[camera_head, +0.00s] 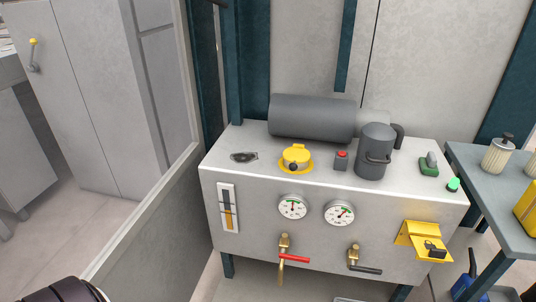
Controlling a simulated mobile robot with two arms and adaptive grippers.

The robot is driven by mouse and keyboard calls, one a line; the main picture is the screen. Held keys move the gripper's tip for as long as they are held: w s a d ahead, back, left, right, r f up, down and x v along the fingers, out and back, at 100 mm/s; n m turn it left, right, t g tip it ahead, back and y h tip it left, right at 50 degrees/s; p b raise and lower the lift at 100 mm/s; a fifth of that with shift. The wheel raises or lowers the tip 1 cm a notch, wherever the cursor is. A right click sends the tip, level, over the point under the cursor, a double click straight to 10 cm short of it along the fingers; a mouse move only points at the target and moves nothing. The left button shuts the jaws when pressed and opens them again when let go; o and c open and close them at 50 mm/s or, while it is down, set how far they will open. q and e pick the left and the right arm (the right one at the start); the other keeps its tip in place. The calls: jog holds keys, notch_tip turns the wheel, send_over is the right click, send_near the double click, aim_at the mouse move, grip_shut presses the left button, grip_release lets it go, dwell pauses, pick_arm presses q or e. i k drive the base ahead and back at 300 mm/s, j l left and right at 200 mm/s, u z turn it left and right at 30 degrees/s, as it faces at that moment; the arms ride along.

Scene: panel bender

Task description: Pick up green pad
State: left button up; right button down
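A green pad (428,171) with a grey, rounded upper part lies on the top of the light grey unit (218,172), near its right end. It sits to the right of the dark grey canister and stands free of any gripper. Neither of my grippers shows. Only a dark, rounded part of my own arm shows at the bottom left corner, far from the pad.
On the unit stand a dark cylinder (310,117), a yellow cap (296,153), a red-button box (341,161) and a dark canister (373,152). A bright green knob (453,184) sits near the pad. A side table (486,215) adjoins at right. A low wall (150,215) runs at left.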

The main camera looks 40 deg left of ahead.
aim_at(428, 166)
jog(key=i+l+u, duration=0.1)
jog(key=l, duration=0.2)
jog(key=i+l+u, duration=0.1)
jog(key=l, duration=0.25)
jog(key=i+l+u, duration=0.1)
jog(key=i+l, duration=0.15)
jog(key=i+l+u, duration=0.15)
jog(key=l, duration=0.3)
jog(key=l+u, duration=0.1)
jog(key=l, duration=0.25)
jog(key=i, duration=0.05)
